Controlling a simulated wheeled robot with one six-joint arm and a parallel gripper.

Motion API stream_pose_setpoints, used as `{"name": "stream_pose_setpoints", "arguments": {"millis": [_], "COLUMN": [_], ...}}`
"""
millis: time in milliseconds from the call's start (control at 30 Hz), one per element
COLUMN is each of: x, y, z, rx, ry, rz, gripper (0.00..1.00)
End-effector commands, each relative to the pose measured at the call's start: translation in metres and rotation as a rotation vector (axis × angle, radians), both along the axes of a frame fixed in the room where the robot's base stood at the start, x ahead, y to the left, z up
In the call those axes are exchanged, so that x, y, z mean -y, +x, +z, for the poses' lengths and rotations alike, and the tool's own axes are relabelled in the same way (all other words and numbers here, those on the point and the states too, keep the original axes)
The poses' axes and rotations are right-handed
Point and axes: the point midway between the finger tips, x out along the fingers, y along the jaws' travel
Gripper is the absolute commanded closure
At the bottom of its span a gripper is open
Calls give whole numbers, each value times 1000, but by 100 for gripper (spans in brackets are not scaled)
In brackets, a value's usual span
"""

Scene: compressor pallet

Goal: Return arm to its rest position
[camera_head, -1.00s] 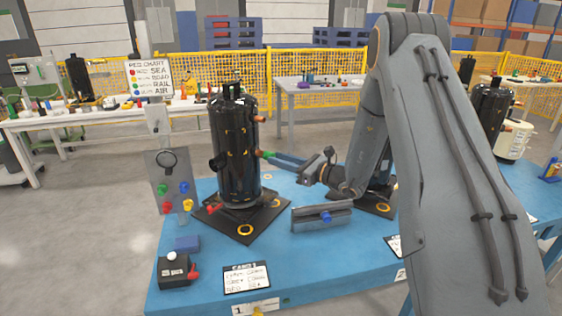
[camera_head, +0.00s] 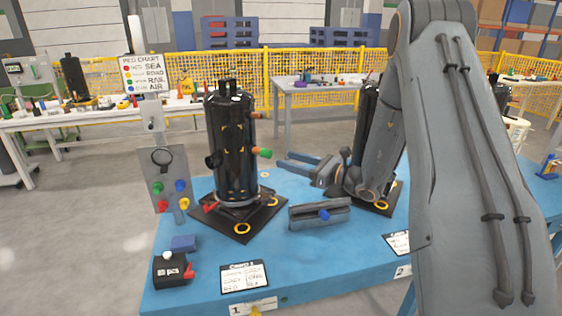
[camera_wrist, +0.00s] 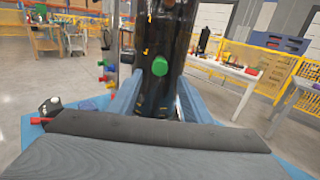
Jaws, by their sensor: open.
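My arm stretches down the right side of the head view. My gripper (camera_head: 284,161) is open and empty, to the right of the black compressor (camera_head: 232,130) and apart from it. A green cap (camera_head: 265,153) sits on the compressor's side port, facing the gripper. In the wrist view, the two blue-grey fingers stand wide apart, with the compressor (camera_wrist: 165,40) and its green cap (camera_wrist: 159,66) beyond them. A second black compressor (camera_head: 368,112) is partly hidden behind my arm.
The blue table (camera_head: 300,262) carries a grey fixture (camera_head: 319,213) with a blue knob below the gripper. A panel with coloured caps (camera_head: 165,180) and a sign (camera_head: 143,74) stand at left. A black box (camera_head: 172,270) and a card (camera_head: 244,277) lie in front.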

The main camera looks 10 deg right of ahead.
Motion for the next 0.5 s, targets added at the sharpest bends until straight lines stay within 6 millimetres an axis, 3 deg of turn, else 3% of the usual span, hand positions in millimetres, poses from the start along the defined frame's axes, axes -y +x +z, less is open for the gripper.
{"name": "stream_pose_setpoints", "arguments": {"millis": [133,267,367,467,500], "x": [13,7,-20,-61,-76], "y": [-12,-22,-43,-83,-105], "z": [0,0,-2,-10,-15], "rx": [0,-6,-25,-47,-52], "ry": [0,-23,-102,-253,-331], "rz": [-1,30,124,293,375], "gripper": [55,55,55,55,55]}}
